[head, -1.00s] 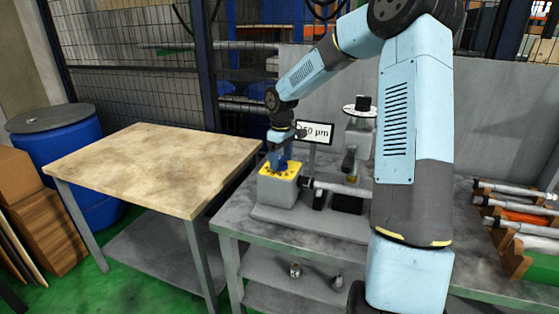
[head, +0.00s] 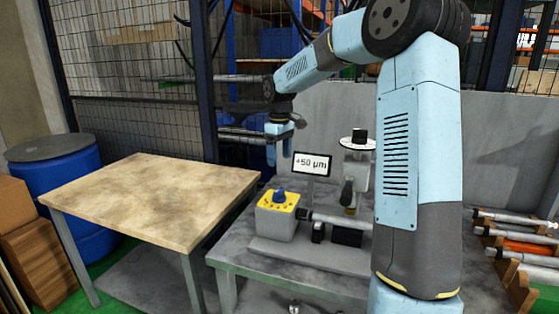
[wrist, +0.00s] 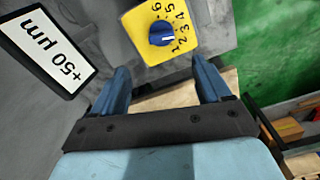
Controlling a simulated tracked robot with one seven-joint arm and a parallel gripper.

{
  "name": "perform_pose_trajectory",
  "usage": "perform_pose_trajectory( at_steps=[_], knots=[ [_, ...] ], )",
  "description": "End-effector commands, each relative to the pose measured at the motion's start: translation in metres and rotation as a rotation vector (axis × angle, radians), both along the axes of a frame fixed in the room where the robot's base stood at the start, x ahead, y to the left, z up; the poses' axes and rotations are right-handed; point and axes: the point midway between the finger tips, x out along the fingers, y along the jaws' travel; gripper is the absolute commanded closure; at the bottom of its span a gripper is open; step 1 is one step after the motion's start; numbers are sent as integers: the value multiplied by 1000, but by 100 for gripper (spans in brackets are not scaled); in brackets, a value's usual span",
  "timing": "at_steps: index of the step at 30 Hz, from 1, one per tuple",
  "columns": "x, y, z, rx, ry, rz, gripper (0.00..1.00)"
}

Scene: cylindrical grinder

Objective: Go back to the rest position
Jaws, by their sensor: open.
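My gripper (head: 280,157) hangs in the air above the grinder's yellow dial plate (head: 279,200), apart from it. In the wrist view my gripper (wrist: 163,75) has its two blue fingers spread with nothing between them. The blue knob (head: 280,195) sits on the yellow plate. In the wrist view the knob (wrist: 162,33) shows its white mark and the numbers around it, beyond the fingertips. The display (head: 313,164) reads +50 µm and also shows in the wrist view (wrist: 45,45).
The grinder (head: 310,246) stands on a grey bench (head: 235,258). A wooden table (head: 150,195) with a bare top is at the left, beside a blue barrel (head: 90,185). Several metal shafts (head: 515,222) lie in a rack at the right. A mesh fence (head: 130,80) stands behind.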

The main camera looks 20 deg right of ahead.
Motion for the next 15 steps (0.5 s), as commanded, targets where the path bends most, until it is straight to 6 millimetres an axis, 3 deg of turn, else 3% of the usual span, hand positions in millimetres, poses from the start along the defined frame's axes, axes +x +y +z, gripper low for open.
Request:
perform_pose_trajectory(
  at_steps=[9,15],
  knots=[
    [-3,2,2,-7,-3,-4,23],
    [-33,14,18,-55,-30,-45,23]
  ],
)
